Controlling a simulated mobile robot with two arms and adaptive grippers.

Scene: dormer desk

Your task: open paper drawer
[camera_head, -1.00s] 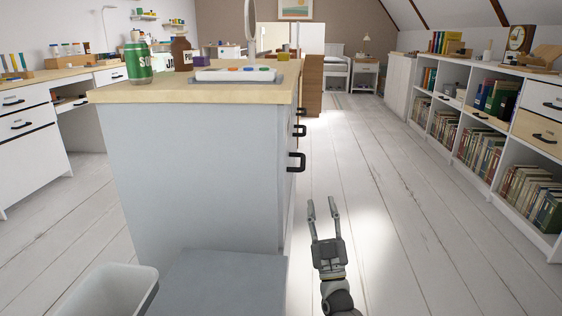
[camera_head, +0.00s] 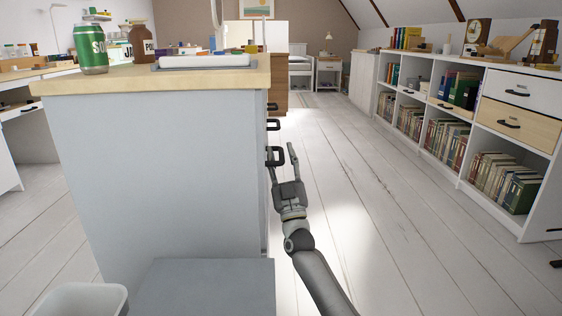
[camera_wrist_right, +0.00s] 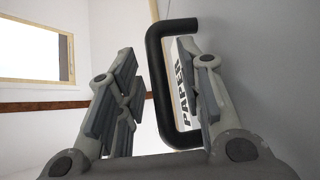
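The paper drawer is on the right side of the grey cabinet (camera_head: 160,185), its front nearly edge-on in the head view and seemingly flush. Its black bar handle (camera_head: 280,156) is the nearest and lowest of the visible handles there. In the right wrist view the handle (camera_wrist_right: 157,85) stands between my right gripper's fingers, with the printed label "PAPER" (camera_wrist_right: 183,90) behind, partly covered by a finger. My right gripper (camera_head: 283,160) is open around the handle, with a clear gap to the left finger in the wrist view. My left gripper is out of view.
The cabinet's wooden top (camera_head: 150,82) carries a green can (camera_head: 91,49), a brown bottle (camera_head: 142,42) and a tray (camera_head: 205,63). A grey box-like block (camera_head: 205,287) and a pale bin (camera_head: 88,300) stand in front. Floor is clear toward the bookshelf (camera_head: 470,125).

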